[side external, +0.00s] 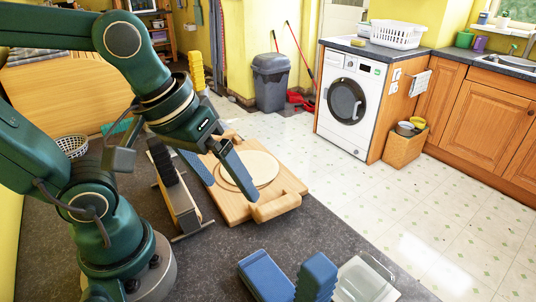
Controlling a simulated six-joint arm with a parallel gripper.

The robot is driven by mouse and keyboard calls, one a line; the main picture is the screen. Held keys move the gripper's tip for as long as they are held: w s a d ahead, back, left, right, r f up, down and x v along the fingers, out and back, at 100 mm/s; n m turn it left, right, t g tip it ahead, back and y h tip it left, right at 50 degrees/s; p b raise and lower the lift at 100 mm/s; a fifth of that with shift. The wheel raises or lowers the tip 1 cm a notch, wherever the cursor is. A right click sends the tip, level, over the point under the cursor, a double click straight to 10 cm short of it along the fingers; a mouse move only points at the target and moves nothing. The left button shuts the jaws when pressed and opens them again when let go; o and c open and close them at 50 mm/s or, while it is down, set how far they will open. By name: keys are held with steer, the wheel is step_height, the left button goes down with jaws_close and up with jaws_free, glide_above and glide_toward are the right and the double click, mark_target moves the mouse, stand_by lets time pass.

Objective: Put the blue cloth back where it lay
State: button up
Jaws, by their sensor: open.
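I cannot make out a blue cloth for certain. Two blue things stand at the bottom edge, both cut off by the frame: a flat-topped blue piece (262,274) and a taller blue stack with layered edges (318,272). I cannot tell whether either is cloth. My gripper (230,188) is open, its two long blue-grey fingers apart and pointing down over a wooden board (285,182) with a pale round area. No held object shows between the fingers. I cannot tell whether the fingertips touch the board.
A wooden stand with dark pieces (178,195) is left of the board. A clear container (366,279) is right of the blue stack. A white basket (73,146) is at the far left. The dark worktop (225,262) is bare between the board and the blue things.

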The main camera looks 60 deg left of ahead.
steer(key=m, duration=0.1)
steer(key=a+m, duration=0.1)
steer(key=m+t, duration=0.1)
steer(key=m, duration=0.1)
steer(key=shift+s+a+y, duration=0.3)
steer(key=shift+s+a, duration=0.05)
steer(key=shift+a, duration=0.05)
stand_by(0.8)
